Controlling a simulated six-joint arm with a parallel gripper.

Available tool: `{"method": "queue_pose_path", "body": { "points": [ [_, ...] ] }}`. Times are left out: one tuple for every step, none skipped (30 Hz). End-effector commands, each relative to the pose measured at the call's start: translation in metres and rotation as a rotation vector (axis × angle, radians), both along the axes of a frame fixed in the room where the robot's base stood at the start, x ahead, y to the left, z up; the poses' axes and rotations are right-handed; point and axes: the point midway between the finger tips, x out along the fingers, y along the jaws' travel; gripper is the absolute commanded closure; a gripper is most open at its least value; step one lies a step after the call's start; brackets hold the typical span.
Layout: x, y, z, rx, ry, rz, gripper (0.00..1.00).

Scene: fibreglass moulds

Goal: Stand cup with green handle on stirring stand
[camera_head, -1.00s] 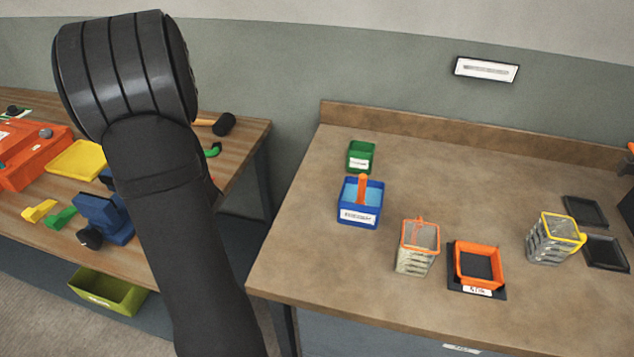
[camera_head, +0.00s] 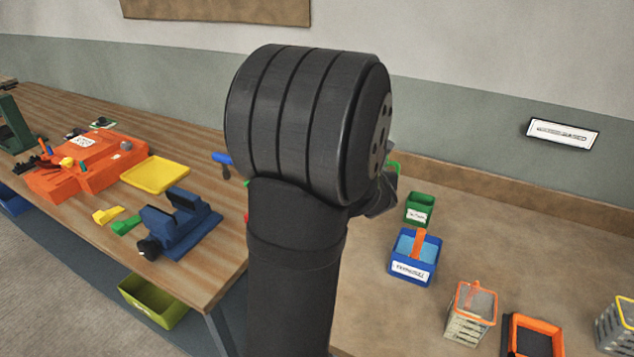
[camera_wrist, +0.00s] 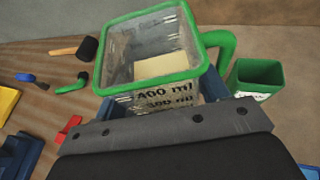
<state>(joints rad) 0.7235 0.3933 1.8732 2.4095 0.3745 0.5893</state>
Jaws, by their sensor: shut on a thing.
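The cup with green handle (camera_wrist: 155,60) is clear-walled, with a green rim, a green handle on its right and "400 ml" marked on its side. In the wrist view my gripper (camera_wrist: 160,108) is shut on it; blue finger parts show at both sides. Something pale shows inside the cup. In the head view my arm hides most of the gripper and cup; a bit of green (camera_head: 394,167) shows past the arm. An orange square-rimmed holder (camera_head: 532,338), possibly the stirring stand, is cut off at the lower right.
On the right bench stand a green bin (camera_head: 420,208), a blue bin (camera_head: 414,258) with an orange upright piece, an orange-rimmed cup (camera_head: 470,312) and a yellow-rimmed cup (camera_head: 615,325). The left bench holds a blue vise (camera_head: 178,222) and a yellow tray (camera_head: 155,174). A gap separates the benches.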

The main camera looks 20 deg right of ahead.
Motion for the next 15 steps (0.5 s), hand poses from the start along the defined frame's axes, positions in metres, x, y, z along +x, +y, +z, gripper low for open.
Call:
{"method": "queue_pose_path", "body": {
  "points": [
    [-0.015,-0.024,0.008,-0.003,-0.004,-0.051,0.70],
    [-0.024,-0.036,0.012,-0.005,-0.003,-0.076,0.70],
    [-0.036,-0.051,0.017,-0.003,-0.003,-0.111,0.70],
    [-0.045,-0.063,0.020,-0.004,-0.003,-0.137,0.70],
    [-0.054,-0.073,0.024,-0.003,-0.003,-0.162,0.70],
    [-0.067,-0.088,0.029,-0.004,-0.003,-0.196,0.70],
    [-0.077,-0.098,0.033,-0.005,-0.003,-0.221,0.70],
    [-0.087,-0.109,0.036,-0.005,-0.003,-0.246,0.70],
    [-0.102,-0.122,0.040,-0.004,-0.002,-0.280,0.70],
    [-0.113,-0.131,0.043,-0.004,-0.002,-0.305,0.70],
    [-0.124,-0.140,0.047,-0.003,-0.002,-0.328,0.70],
    [-0.140,-0.152,0.050,-0.004,-0.002,-0.357,0.70],
    [-0.152,-0.159,0.052,-0.003,-0.001,-0.375,0.70],
    [-0.163,-0.166,0.052,-0.002,0.000,-0.392,0.70],
    [-0.179,-0.174,0.051,-0.001,0.000,-0.410,0.70]
  ]
}}
